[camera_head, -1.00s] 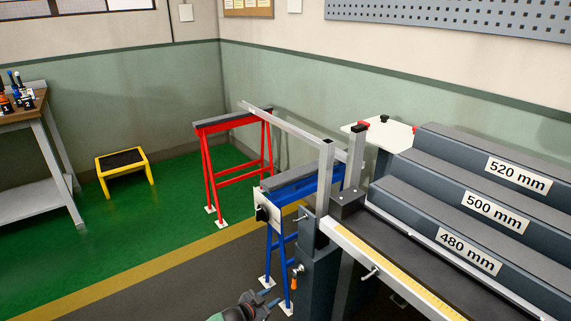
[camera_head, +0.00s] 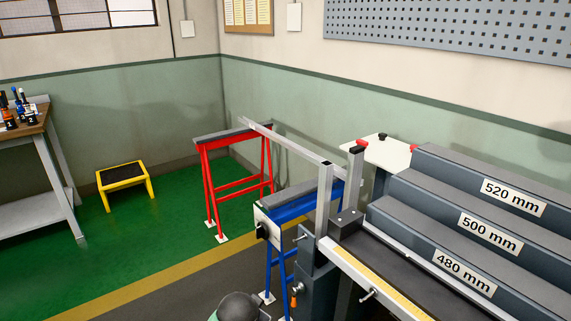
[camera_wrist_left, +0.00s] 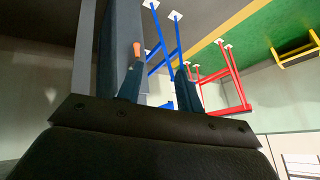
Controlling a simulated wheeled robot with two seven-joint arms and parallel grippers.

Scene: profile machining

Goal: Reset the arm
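My left arm shows only as a dark rounded link (camera_head: 238,307) at the bottom edge of the head view; its gripper is out of sight there. In the left wrist view my left gripper (camera_wrist_left: 160,72) has its two fingers apart with nothing held between them. The orange-tipped handle (camera_wrist_left: 136,49) appears just beyond one fingertip, apart from it as far as I can tell. The same orange handle (camera_head: 293,301) hangs at the machine's front in the head view. My right gripper is in neither view.
The machine bench (camera_head: 365,262) with dark steps marked 480, 500 and 520 mm fills the right. A long metal profile (camera_head: 285,143) runs over the red trestle (camera_head: 238,182) and blue trestle (camera_head: 290,207). A yellow step stool (camera_head: 125,184) and workbench (camera_head: 50,120) stand left. Green floor between is clear.

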